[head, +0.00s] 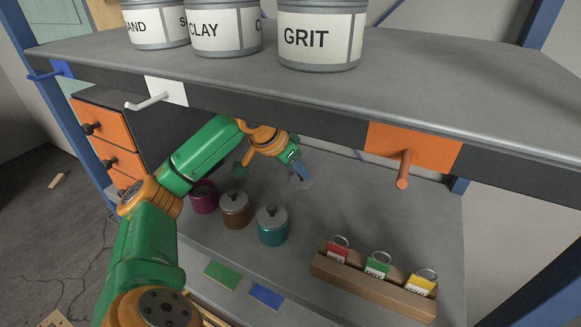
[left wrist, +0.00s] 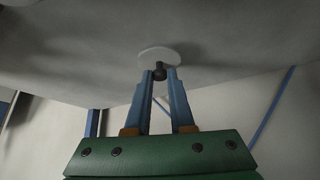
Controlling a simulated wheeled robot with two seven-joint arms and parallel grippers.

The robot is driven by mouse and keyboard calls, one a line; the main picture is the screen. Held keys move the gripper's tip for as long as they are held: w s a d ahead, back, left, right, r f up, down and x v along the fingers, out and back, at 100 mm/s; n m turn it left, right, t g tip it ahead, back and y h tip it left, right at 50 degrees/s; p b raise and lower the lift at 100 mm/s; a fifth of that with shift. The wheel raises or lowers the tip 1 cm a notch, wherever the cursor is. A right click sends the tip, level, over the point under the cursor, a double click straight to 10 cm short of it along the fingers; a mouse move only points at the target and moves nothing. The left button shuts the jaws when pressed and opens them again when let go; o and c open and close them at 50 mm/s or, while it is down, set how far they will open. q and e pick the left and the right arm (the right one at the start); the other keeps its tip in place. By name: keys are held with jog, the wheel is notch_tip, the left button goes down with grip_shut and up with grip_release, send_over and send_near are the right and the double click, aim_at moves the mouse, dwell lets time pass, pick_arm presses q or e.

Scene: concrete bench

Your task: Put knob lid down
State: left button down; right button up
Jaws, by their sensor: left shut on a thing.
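My left gripper (head: 301,174) reaches under the bench top and is shut on the dark knob (left wrist: 160,71) of a round grey lid (left wrist: 160,55). In the head view the lid (head: 301,183) shows just below the fingertips, close over the lower shelf (head: 340,210); whether it touches the shelf is unclear. To the left stand a magenta pot (head: 204,201) with no lid showing, a brown pot (head: 236,216) with a grey knob lid, and a teal pot (head: 272,234) with a grey knob lid. My right gripper is out of view.
A wooden holder (head: 360,281) with red, green and yellow tags stands at the front right of the shelf. Green (head: 221,274) and blue (head: 266,295) patches lie at the front. The bench top (head: 430,75) is overhead, with an orange panel and peg (head: 403,170).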

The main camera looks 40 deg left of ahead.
aim_at(294, 176)
pick_arm(q)
jog(key=a, duration=0.1)
jog(key=a+f+b, duration=0.1)
jog(key=shift+s+a+f, duration=0.1)
jog(key=shift+s+a, duration=0.2)
jog(key=shift+s, duration=0.05)
jog(key=shift+f, duration=0.25)
jog(key=shift+w+d, duration=0.1)
jog(key=shift+f, duration=0.15)
jog(key=c, duration=0.8)
grip_release()
jog(key=shift+r, duration=0.2)
